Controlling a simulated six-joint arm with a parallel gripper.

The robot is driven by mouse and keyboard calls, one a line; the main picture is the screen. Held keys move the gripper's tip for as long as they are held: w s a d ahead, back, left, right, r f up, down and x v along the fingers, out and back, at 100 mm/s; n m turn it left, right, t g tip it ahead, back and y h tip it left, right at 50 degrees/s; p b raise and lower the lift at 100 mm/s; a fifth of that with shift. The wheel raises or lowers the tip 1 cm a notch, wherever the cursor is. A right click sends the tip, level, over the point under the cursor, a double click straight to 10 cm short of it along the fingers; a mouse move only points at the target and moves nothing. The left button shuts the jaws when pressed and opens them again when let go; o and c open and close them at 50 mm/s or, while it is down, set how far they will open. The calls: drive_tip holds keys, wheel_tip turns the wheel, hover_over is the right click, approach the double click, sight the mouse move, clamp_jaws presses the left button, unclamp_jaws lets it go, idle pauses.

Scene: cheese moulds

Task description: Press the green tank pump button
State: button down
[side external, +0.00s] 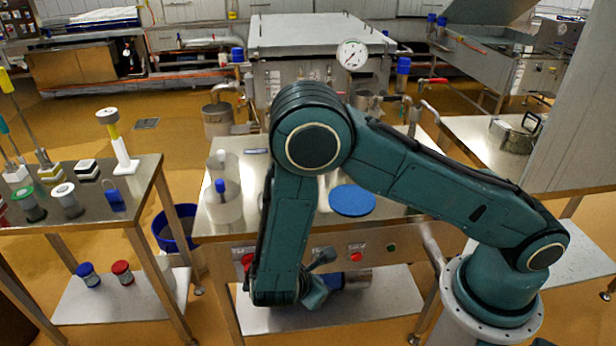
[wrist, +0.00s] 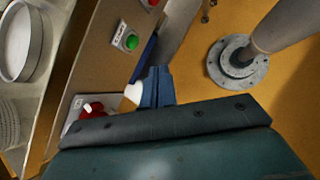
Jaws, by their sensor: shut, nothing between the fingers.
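The green button (wrist: 131,42) is a round cap on a pale plate on the table's front panel, clear in the wrist view. In the wrist view what look like my slate-blue fingers (wrist: 155,78) are together and empty, just below and right of the green button. Depth to the panel is hard to judge.
A red button (side external: 355,256) lies right of my gripper and a red knob (wrist: 90,110) left of it. A small green round part (side external: 391,247) is farther right. A blue disc (side external: 352,200) lies on the tabletop. A side table (side external: 150,165) stands left.

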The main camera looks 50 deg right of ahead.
drive_tip(key=s+d+f+n+t+h, duration=0.1)
drive_tip(key=s+f+n+h, duration=0.1)
drive_tip(key=f, duration=0.6)
drive_tip(key=shift+s+d+f+n+t, duration=0.25)
drive_tip(key=shift+s+n+t, duration=0.2)
drive_tip(key=shift+n, duration=0.95)
drive_tip(key=w+d, duration=0.6)
drive_tip(key=shift+w+d, duration=0.2)
idle(1.7)
drive_tip(key=shift+w+d, duration=0.2)
drive_tip(key=shift+w+d, duration=0.35)
idle(1.2)
drive_tip(key=shift+a, duration=0.1)
idle(0.4)
drive_tip(key=shift+s+a, duration=0.6)
drive_tip(key=shift+s, duration=0.05)
